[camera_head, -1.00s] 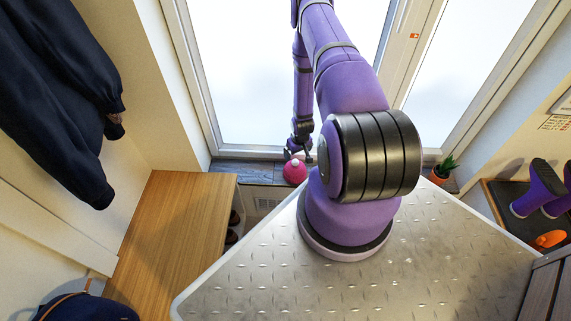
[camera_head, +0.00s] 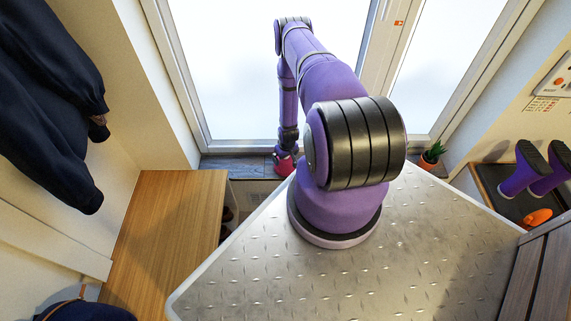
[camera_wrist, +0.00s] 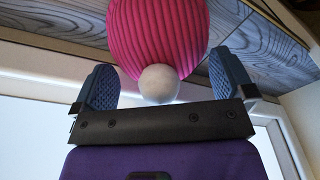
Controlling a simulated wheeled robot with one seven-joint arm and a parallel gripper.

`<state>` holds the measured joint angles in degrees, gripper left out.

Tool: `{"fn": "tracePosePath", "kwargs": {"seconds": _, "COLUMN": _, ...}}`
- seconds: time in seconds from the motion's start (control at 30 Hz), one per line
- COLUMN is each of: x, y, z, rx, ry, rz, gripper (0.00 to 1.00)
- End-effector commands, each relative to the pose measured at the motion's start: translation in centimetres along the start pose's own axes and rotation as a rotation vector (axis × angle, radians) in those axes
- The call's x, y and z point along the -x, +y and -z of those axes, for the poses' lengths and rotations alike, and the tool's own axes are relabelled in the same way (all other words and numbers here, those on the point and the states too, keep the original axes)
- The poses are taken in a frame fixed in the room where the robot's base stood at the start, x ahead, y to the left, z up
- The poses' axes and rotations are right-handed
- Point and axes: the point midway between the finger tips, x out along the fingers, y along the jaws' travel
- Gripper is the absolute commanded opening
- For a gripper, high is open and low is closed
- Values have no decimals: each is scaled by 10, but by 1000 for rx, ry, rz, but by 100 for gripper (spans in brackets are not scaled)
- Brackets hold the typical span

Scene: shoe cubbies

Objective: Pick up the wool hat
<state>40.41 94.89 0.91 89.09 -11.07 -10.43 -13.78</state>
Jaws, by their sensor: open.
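The wool hat (camera_wrist: 158,32) is pink and ribbed with a white pompom (camera_wrist: 159,84). It sits on the grey wood-look window sill. In the head view the hat (camera_head: 284,168) shows only partly, below the end of my arm. My gripper (camera_wrist: 162,75) is open in the wrist view, with one blue pad on each side of the hat's pompom end. The pompom is close to the gripper's base. I cannot tell whether the pads touch the hat. In the head view my gripper (camera_head: 284,153) is small and partly hides the hat.
A potted plant (camera_head: 432,154) stands on the sill to the right. A wooden bench (camera_head: 165,225) is at left, with a dark coat (camera_head: 45,110) hanging above it. Purple boots (camera_head: 527,170) stand on a tray at right. The window (camera_head: 240,70) is close behind the hat.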

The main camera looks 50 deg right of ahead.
Motion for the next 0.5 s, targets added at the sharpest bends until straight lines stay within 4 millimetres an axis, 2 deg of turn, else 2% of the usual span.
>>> {"fn": "tracePosePath", "kwargs": {"seconds": 0.1, "x": -8, "y": 0, "z": 0, "rx": 0, "ry": 0, "rz": 0, "gripper": 100}}
{"fn": "tracePosePath", "kwargs": {"seconds": 0.37, "x": -9, "y": 0, "z": 0, "rx": 0, "ry": 0, "rz": 0, "gripper": 100}}
{"fn": "tracePosePath", "kwargs": {"seconds": 0.5, "x": -9, "y": 0, "z": 0, "rx": 0, "ry": 0, "rz": 0, "gripper": 68}}
